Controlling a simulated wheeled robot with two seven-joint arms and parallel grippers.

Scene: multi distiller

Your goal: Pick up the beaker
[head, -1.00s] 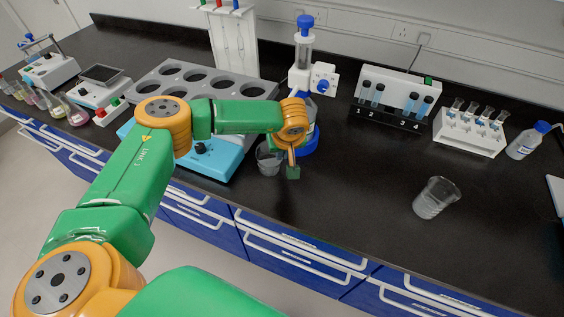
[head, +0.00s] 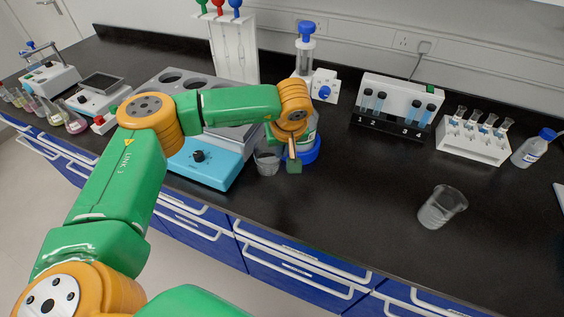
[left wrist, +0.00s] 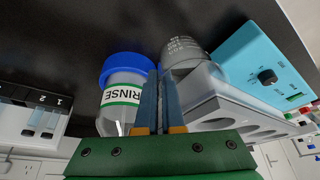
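A small clear beaker (head: 267,161) is at the bench's front part, just right of the blue hot-plate unit. It also shows in the left wrist view (left wrist: 184,48), with printed markings. My left gripper (head: 293,163) is at the beaker's right side. Its two fingers (left wrist: 160,100) are close together at the beaker's near wall and look shut on it. The exact contact is partly hidden by the fingers. A larger clear beaker (head: 442,206) stands alone on the right of the bench. My right gripper is not in view.
A blue-capped RINSE bottle (left wrist: 122,92) is close beside the fingers. The blue and grey heating unit (head: 207,165) is left of the beaker. A tube rack (head: 395,105) and a vial rack (head: 473,138) stand at the back right. The middle bench is clear.

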